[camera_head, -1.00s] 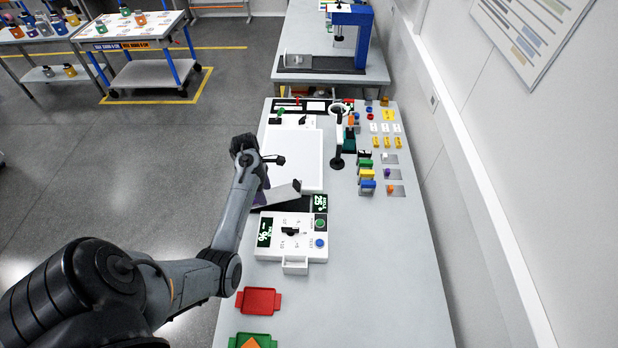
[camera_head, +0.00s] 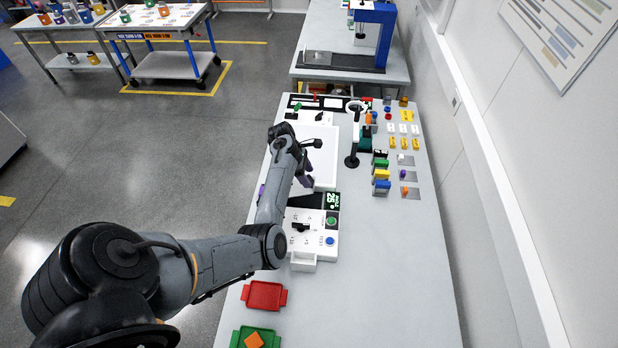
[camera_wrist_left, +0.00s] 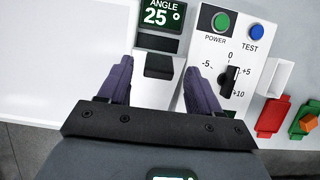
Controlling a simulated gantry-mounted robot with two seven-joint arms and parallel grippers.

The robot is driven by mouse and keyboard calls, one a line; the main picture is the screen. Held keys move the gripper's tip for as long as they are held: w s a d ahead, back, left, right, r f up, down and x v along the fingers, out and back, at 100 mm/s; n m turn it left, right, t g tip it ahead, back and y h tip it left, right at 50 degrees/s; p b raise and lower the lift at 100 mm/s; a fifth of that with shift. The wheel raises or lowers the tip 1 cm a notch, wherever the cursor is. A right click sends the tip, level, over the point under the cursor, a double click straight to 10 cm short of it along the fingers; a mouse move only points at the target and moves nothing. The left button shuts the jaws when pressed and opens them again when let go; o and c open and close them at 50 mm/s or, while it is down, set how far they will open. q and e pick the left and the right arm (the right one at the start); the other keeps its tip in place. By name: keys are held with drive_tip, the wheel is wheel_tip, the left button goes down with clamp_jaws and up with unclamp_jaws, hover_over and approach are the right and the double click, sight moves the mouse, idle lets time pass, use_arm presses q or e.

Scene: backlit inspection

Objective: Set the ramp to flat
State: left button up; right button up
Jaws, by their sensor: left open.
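The angle display (camera_head: 333,200) reads about 25° in the head view; it reads "ANGLE 25°" in the wrist view (camera_wrist_left: 161,14). Below it in the wrist view is a dark block (camera_wrist_left: 158,66) with a grey plate (camera_wrist_left: 152,94) behind it, apparently the ramp and its handle. My left gripper (camera_head: 306,177) is over this area, and its arm hides most of the ramp in the head view. In the wrist view the gripper (camera_wrist_left: 160,68) is open, its purple fingers on either side of the dark block. I cannot tell whether they touch it. My right gripper is not in view.
A white console (camera_head: 318,222) with green and blue buttons and a black knob (camera_wrist_left: 228,80) adjoins the ramp. A white light panel (camera_head: 322,150) lies beyond. A black stand (camera_head: 352,155) and coloured blocks (camera_head: 381,175) are to the right. Red (camera_head: 265,296) and green trays (camera_head: 238,338) are nearer.

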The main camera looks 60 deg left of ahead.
use_arm(q)
drive_tip(key=shift+x, duration=1.2)
clamp_jaws()
